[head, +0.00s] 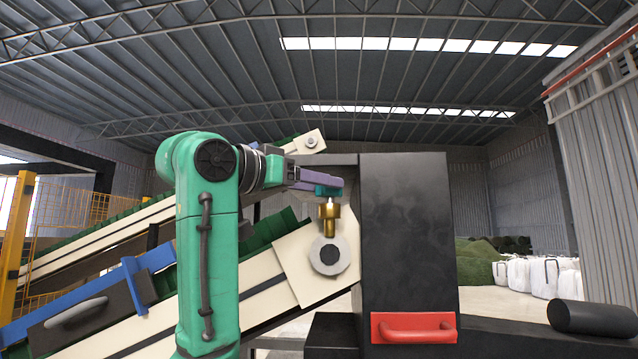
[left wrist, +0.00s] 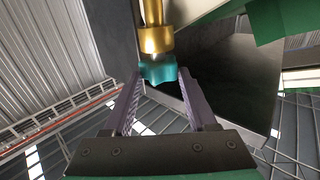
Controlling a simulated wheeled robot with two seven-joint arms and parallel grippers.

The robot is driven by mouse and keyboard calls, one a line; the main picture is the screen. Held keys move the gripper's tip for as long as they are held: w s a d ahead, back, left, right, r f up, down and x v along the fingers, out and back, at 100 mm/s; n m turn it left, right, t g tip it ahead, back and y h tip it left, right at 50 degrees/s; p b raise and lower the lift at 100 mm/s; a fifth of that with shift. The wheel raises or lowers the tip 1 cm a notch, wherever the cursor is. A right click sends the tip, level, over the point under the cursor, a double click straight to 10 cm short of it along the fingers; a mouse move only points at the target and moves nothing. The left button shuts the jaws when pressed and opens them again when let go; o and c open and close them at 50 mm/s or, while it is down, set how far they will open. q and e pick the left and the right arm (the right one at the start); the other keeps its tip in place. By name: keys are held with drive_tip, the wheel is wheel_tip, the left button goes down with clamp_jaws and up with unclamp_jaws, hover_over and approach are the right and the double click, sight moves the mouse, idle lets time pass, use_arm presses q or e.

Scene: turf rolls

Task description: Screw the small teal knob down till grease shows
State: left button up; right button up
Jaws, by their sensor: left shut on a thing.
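The small teal knob (head: 328,191) sits on top of a brass cup (head: 330,220), which stands above a round grey roller end (head: 330,255) of the cream conveyor. In the left wrist view the knob (left wrist: 159,72) shows with its lobed rim against the brass cup (left wrist: 155,39). My left gripper (head: 335,185) reaches in from the left with purple fingers, shut on the knob. The fingers (left wrist: 161,76) lie on both sides of it in the left wrist view. The fingers partly hide the knob in the head view. My right gripper is not in view.
A tall black panel (head: 405,235) stands close to the right of the cup, with a red handle (head: 414,328) low on it. The sloping cream conveyor (head: 295,280) runs behind my left arm. White bags (head: 545,275) stand far right.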

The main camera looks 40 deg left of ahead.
use_arm(q)
drive_tip(key=shift+w+a+m+g+h+p, duration=0.15)
drive_tip(key=shift+m+h, duration=0.4)
drive_tip(key=shift+h, duration=0.3)
drive_tip(key=shift+s+a+m+g+h+p, duration=0.15)
drive_tip(key=shift+m+h, duration=0.4)
drive_tip(key=shift+h, duration=0.3)
drive_tip(key=shift+w, duration=0.1)
drive_tip(key=o, duration=1.4)
drive_tip(key=shift+d, duration=0.1)
drive_tip(key=shift+c, duration=0.2)
drive_tip(key=shift+d, duration=0.1)
drive_tip(key=shift+r, duration=0.1)
